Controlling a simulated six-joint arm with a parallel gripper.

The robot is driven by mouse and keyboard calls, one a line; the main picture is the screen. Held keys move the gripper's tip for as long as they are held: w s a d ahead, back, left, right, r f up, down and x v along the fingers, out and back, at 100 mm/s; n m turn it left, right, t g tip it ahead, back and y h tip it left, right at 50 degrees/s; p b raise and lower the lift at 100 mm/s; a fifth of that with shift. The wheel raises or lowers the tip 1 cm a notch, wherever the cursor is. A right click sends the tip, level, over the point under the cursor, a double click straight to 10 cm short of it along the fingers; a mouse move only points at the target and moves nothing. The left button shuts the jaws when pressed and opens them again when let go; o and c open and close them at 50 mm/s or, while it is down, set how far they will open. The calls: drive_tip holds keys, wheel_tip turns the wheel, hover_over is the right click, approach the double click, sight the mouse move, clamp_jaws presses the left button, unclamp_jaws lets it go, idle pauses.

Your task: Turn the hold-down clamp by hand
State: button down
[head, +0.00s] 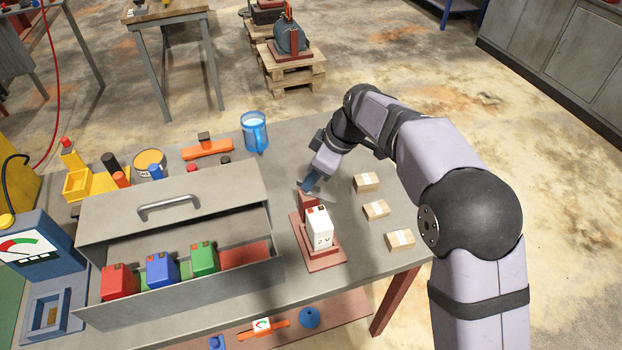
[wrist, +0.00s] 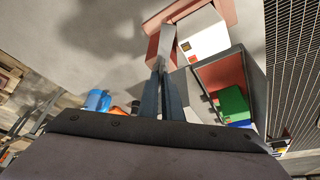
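A white box-shaped battery (head: 320,228) with a red mark on top stands upright on a reddish-brown base plate (head: 328,258) near the bench's right end. It also shows in the wrist view (wrist: 200,35). A reddish block (head: 308,201), probably part of the hold-down clamp, is just behind the battery and shows in the wrist view (wrist: 160,43). My gripper (head: 312,186) is low over this block, with its fingertips (wrist: 160,68) close together at it. I cannot tell whether they touch or hold it. A small grey flat piece shows by the fingertips, partly hidden.
A grey metal case (head: 175,205) with a handle stands left of the battery, holding red (head: 119,282), blue (head: 161,270) and green (head: 204,259) boxes. Small cartons (head: 376,209) lie on the right. A blue mug (head: 255,131) stands behind.

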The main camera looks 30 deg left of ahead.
drive_tip(key=n+g+p, duration=0.1)
drive_tip(key=n, duration=0.2)
drive_tip(key=shift+d+f, duration=0.1)
drive_tip(key=n+g+h+p, duration=0.1)
drive_tip(key=n+p, duration=0.1)
drive_tip(key=shift+w+n+p, duration=0.1)
drive_tip(key=shift+n+p, duration=0.2)
drive_tip(key=n+p, duration=0.2)
drive_tip(key=p, duration=0.1)
drive_tip(key=shift+n+g+h, duration=0.3)
drive_tip(key=shift+g, duration=0.1)
drive_tip(key=n+p, duration=0.2)
drive_tip(key=p, duration=0.1)
drive_tip(key=shift+g+h, duration=0.3)
drive_tip(key=shift+w+f+n, duration=0.1)
drive_tip(key=shift+n, duration=0.2)
drive_tip(key=shift+f+p, duration=0.15)
drive_tip(key=shift+p, duration=0.15)
drive_tip(key=c, duration=1.9)
unclamp_jaws()
drive_tip(key=shift+c, duration=0.2)
drive_tip(key=shift+a, duration=0.2)
